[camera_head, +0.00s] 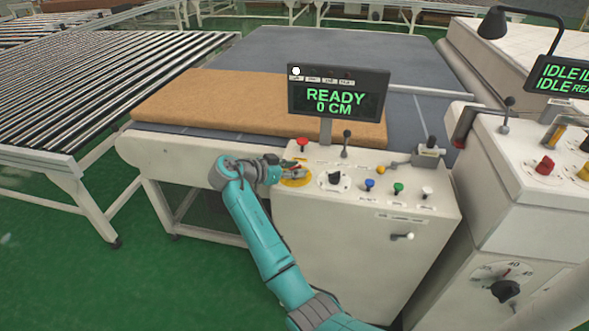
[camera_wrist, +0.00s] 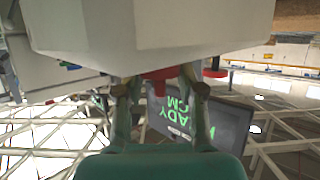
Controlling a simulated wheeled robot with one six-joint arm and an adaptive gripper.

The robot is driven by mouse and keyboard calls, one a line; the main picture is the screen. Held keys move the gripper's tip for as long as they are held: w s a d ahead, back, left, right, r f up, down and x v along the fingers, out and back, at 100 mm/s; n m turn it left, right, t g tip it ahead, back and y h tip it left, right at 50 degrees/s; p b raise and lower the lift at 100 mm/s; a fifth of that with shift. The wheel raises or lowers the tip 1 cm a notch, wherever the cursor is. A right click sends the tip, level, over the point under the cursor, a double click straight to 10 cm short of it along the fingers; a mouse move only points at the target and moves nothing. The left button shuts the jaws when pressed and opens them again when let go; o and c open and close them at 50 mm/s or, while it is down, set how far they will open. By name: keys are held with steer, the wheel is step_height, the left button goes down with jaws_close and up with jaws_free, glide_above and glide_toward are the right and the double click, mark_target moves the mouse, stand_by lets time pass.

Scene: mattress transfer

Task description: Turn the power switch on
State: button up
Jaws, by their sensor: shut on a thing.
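My gripper (camera_head: 295,171) is at the left end of the white control panel (camera_head: 330,225), low over a round yellow plate (camera_head: 296,183). In the wrist view, the two fingertips (camera_wrist: 160,85) are shut on a small red switch handle (camera_wrist: 155,75), one on each side. In the head view the gripper hides this handle. The display (camera_head: 340,92) above the panel is lit and reads "READY 0 CM" in green.
A red button (camera_head: 302,144) stands just behind my gripper. A black knob (camera_head: 335,178), blue, green and white buttons and an upright lever (camera_head: 346,143) are to its right. A brown mattress (camera_head: 215,103) lies on the table behind. A second console (camera_head: 530,190) stands right.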

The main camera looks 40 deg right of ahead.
steer(key=shift+f, duration=0.1)
stand_by(0.3)
steer(key=o, duration=1.2)
steer(key=shift+c, duration=0.2)
steer(key=v, duration=1.2)
steer(key=shift+w, duration=0.2)
